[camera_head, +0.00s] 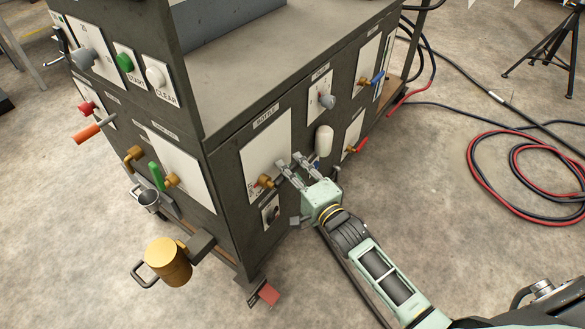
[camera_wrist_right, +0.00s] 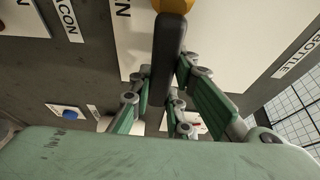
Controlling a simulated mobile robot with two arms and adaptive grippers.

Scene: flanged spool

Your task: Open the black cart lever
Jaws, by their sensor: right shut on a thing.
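The black lever (camera_wrist_right: 168,48) extends from a yellow-brass hub at the top of the right wrist view. In the head view its brass valve body (camera_head: 265,181) sits on the white panel labelled BOTTLE (camera_head: 266,150) on the cart's side. My right gripper (camera_head: 291,163) is at this panel, beside the brass body, and is shut on the lever. In the right wrist view its fingers (camera_wrist_right: 165,75) lie on both sides of the lever. In the head view the fingers hide most of the lever. My left gripper is not in view.
Near the gripper are a white rounded knob (camera_head: 324,140), a grey knob (camera_head: 327,101), a blue-handled valve (camera_head: 376,77) and a red-handled valve (camera_head: 357,147). A black switch (camera_head: 272,214) sits below. A brass canister (camera_head: 168,262) hangs at the near corner. Red and black hoses (camera_head: 520,180) lie on the floor.

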